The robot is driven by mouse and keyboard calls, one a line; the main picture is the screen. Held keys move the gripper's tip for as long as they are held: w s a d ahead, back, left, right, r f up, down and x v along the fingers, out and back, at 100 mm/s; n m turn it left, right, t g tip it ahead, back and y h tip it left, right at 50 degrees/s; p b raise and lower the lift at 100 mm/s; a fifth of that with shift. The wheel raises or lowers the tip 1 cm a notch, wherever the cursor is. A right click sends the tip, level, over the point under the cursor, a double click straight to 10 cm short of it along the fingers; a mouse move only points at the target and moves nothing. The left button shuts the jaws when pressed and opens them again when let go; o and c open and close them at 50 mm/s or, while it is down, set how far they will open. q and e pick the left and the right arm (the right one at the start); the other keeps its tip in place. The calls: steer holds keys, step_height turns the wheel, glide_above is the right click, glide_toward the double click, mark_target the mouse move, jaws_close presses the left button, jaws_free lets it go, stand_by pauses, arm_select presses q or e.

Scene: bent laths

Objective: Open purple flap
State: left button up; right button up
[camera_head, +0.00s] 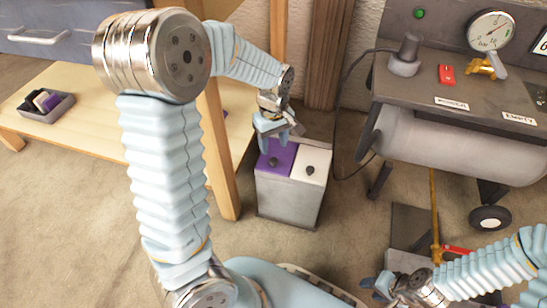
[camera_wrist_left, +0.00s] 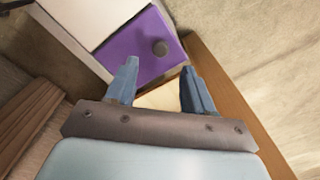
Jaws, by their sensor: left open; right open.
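The purple flap (camera_head: 275,160) lies flat and closed on top of a grey bin (camera_head: 287,203), left of a white flap (camera_head: 311,164). Each flap has a small dark knob. My left gripper (camera_head: 273,143) is open and empty above the purple flap's far edge, and partly covers it in the head view. In the left wrist view the left gripper (camera_wrist_left: 158,86) has its fingers apart, with the purple flap (camera_wrist_left: 137,47) and its knob ahead of them; no contact is visible. My right gripper (camera_head: 388,288) is low at the bottom right, away from the bin.
A wooden table leg (camera_head: 219,160) stands close left of the bin. A grey compressor tank (camera_head: 440,143) on a wheeled cart is to the right, with a black cable hanging near the bin. A small tray (camera_head: 46,107) sits on the wooden shelf at left. Floor in front of the bin is clear.

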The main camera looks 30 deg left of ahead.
mark_target(273, 160)
arm_select(q)
step_height(273, 160, down, 6)
steer(key=shift+f+b, duration=0.15)
steer(key=shift+b, duration=0.55)
jaws_close()
